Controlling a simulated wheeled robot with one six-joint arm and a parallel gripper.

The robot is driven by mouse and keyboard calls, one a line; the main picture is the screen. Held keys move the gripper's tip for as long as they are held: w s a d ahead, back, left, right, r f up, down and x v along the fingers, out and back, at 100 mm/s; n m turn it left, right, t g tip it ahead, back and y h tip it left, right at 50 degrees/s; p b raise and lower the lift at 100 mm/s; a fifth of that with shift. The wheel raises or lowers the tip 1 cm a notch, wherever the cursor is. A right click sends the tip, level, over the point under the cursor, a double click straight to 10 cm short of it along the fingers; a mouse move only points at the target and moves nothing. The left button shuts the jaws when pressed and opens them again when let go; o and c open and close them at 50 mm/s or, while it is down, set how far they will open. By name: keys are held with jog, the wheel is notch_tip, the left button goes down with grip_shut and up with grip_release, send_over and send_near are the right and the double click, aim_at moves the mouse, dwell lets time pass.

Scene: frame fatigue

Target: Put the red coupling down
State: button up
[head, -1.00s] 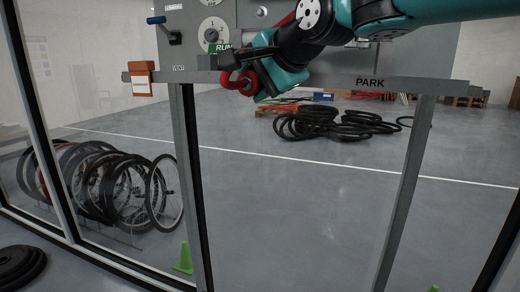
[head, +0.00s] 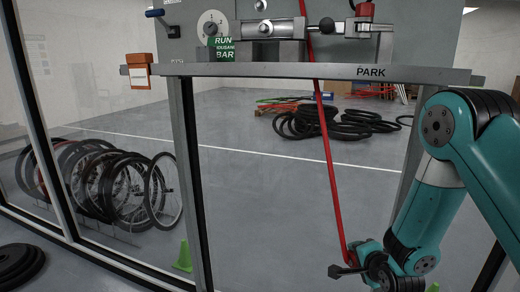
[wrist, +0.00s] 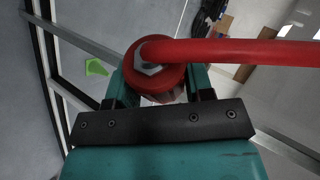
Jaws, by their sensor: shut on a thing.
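The red coupling (wrist: 172,82), round with a metal hex nut, sits between the two teal fingers of my gripper (wrist: 157,92) in the wrist view. A red hose leaves it to the right. In the head view my gripper (head: 352,268) hangs low at the bottom right, well below the shelf. The red hose (head: 329,165) runs from the panel top down to it. The coupling is mostly hidden there. No surface shows touching the coupling.
A grey shelf (head: 290,71) marked PARK on its right part crosses above, with metal fittings and a red fitting (head: 364,10). Frame posts stand left and right. A green cone (head: 183,257) and wheels (head: 115,188) are at left. Tyres (head: 335,124) lie behind.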

jog(key=s+d+f, duration=0.1)
jog(key=s+f, duration=0.2)
jog(key=s, duration=0.3)
jog(key=s+d+f, duration=0.2)
jog(key=s+f, duration=0.1)
jog(key=s, duration=0.4)
jog(key=shift+d+f+m+h, duration=0.3)
jog(key=shift+f+m+h, duration=0.05)
jog(key=shift+m+h, duration=0.05)
jog(key=shift+w, duration=0.1)
dwell(1.6)
